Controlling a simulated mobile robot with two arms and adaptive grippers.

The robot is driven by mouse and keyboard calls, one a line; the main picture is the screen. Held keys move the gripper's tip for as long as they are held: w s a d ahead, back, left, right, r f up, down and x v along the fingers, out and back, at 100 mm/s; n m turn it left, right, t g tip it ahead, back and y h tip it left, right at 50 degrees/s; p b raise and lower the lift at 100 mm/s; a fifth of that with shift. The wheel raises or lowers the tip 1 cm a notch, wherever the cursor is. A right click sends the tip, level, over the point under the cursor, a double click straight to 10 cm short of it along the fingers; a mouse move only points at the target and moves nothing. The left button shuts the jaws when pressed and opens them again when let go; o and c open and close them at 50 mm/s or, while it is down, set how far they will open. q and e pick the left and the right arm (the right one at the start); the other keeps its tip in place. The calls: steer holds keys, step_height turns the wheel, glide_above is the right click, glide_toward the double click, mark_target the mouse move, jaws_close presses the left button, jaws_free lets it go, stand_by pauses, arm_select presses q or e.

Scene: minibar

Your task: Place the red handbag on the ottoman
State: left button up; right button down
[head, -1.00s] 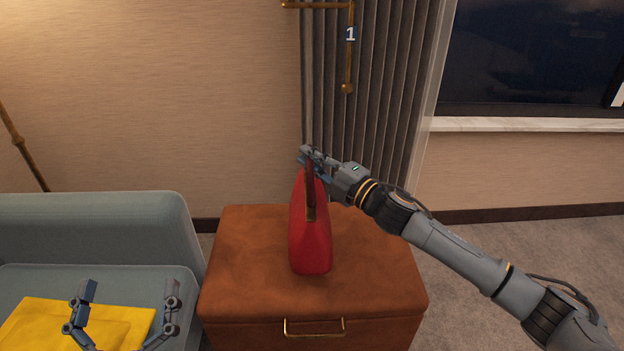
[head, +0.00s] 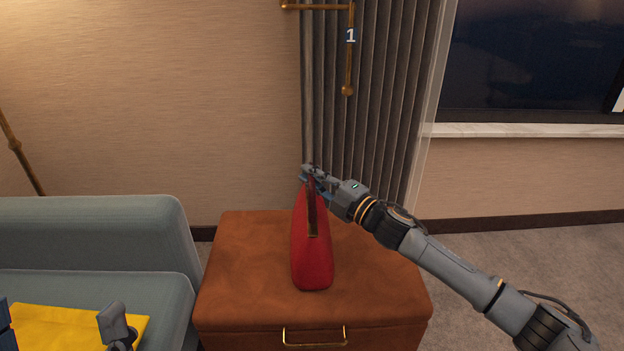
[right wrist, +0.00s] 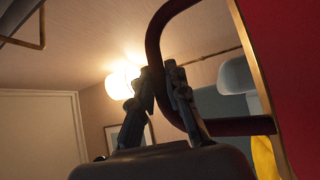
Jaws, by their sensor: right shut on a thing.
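The red handbag (head: 312,262) is upright over the brown leather ottoman (head: 250,265), near the middle of its top. I cannot tell whether its base touches the top. My right gripper (head: 308,172) is shut on the handbag's dark handle. In the right wrist view the handle (right wrist: 157,32) passes at the fingers (right wrist: 160,70), and the red side of the bag (right wrist: 290,60) fills the right edge. My left gripper (head: 58,312) is only partly in view at the bottom left, its fingers wide apart and empty.
A grey-blue sofa (head: 90,230) with a yellow cloth or cushion (head: 60,330) stands left of the ottoman. A pleated grey curtain (head: 390,120) and a wall (head: 200,120) are behind. The ottoman's top is otherwise clear. A brass handle (head: 315,343) is on its front.

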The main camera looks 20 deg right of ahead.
steer(key=shift+r, duration=0.1)
steer(key=c, duration=1.3)
jaws_free()
steer(key=shift+c, duration=0.2)
